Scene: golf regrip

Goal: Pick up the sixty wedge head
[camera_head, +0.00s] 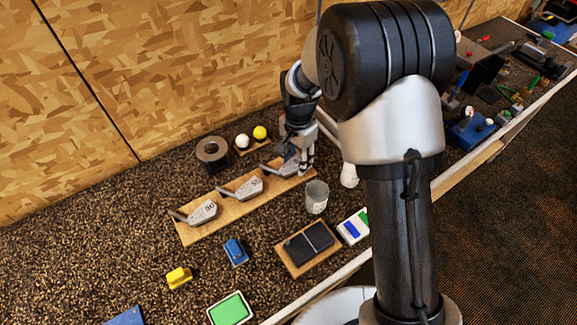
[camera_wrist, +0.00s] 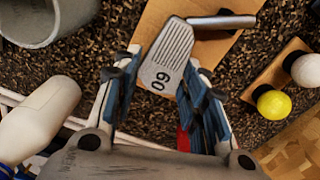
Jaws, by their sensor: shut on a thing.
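The sixty wedge head (camera_wrist: 167,58) is a grey metal club head with a grooved face and the number 60, with a short round hosel (camera_wrist: 222,21). In the wrist view it sits between the blue-padded fingers of my gripper (camera_wrist: 163,85), which is shut on it. In the head view my gripper (camera_head: 303,158) is at the right end of a wooden board (camera_head: 226,212), and the wedge head (camera_head: 281,168) is partly hidden by the fingers. Whether it touches the board is unclear. Two similar wedge heads, one in the middle (camera_head: 246,187) and one at the left (camera_head: 201,212), lie on the board.
A grey cup (camera_head: 316,198) and a white object (camera_head: 349,176) stand close to my gripper.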

